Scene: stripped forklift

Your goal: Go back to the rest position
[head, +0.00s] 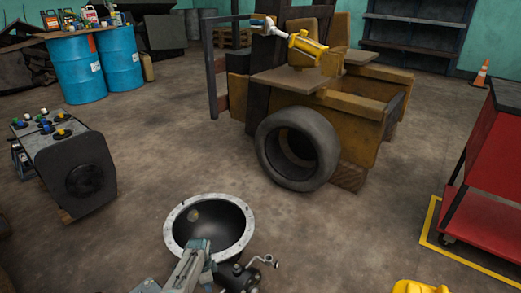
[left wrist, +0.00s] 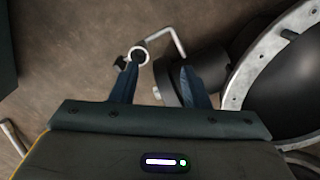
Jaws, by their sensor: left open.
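My left arm comes in from the bottom of the head view, and its gripper (head: 201,249) is over the near rim of a round metal housing (head: 178,216). In the left wrist view the two fingers of the left gripper (left wrist: 159,78) are apart with nothing clearly held between them. A ring with a bent metal rod (left wrist: 179,42) lies beyond the fingertips, and the flanged housing (left wrist: 237,88) is at the right. Whether a finger touches the dark part beside the housing is unclear. My right gripper is in neither view.
A stripped forklift (head: 392,102) with a loose-looking tyre (head: 324,143) stands behind the housing. A dark machine block (head: 68,158) is at left, blue drums (head: 78,72) behind it. A red cart (head: 490,165) and a yellow object (head: 421,287) are at right. Floor between is clear.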

